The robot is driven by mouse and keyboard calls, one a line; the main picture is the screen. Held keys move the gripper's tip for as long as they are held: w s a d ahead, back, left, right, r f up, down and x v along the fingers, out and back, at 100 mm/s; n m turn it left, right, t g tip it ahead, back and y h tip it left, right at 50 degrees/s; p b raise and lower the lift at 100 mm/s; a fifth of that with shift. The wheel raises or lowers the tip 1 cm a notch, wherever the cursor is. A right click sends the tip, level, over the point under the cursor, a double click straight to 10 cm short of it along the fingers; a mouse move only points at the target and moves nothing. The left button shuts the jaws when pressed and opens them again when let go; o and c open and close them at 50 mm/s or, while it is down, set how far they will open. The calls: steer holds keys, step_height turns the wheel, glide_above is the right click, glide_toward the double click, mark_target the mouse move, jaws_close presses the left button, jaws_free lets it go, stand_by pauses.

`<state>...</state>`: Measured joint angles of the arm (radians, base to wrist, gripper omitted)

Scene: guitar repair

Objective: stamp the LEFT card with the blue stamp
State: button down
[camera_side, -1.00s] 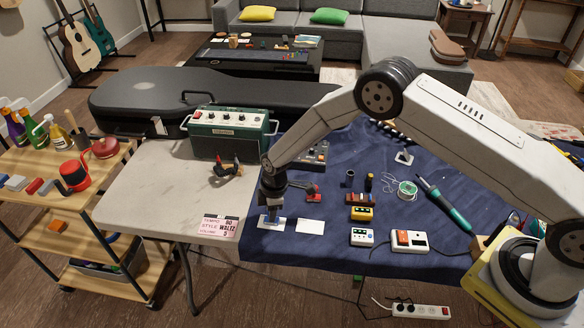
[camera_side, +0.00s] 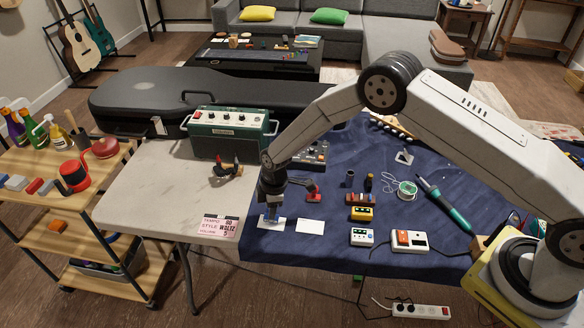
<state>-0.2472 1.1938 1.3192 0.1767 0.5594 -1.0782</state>
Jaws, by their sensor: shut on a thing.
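Two white cards lie side by side near the front edge of the blue cloth. My gripper (camera_side: 271,205) points straight down over the left card (camera_side: 279,225) and is shut on the blue stamp (camera_side: 271,213). The stamp's lower end is at the left card, partly covering it; I cannot tell whether it touches the card. The right card (camera_side: 310,226) is uncovered and looks blank. Any mark under the stamp is hidden.
A red-and-black stamp-like tool (camera_side: 312,191) lies just behind the cards. A yellow box (camera_side: 361,213) and a white box (camera_side: 361,237) sit to the right. A green amplifier (camera_side: 230,134) stands behind.

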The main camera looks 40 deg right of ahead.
steer(key=shift+r, duration=2.9)
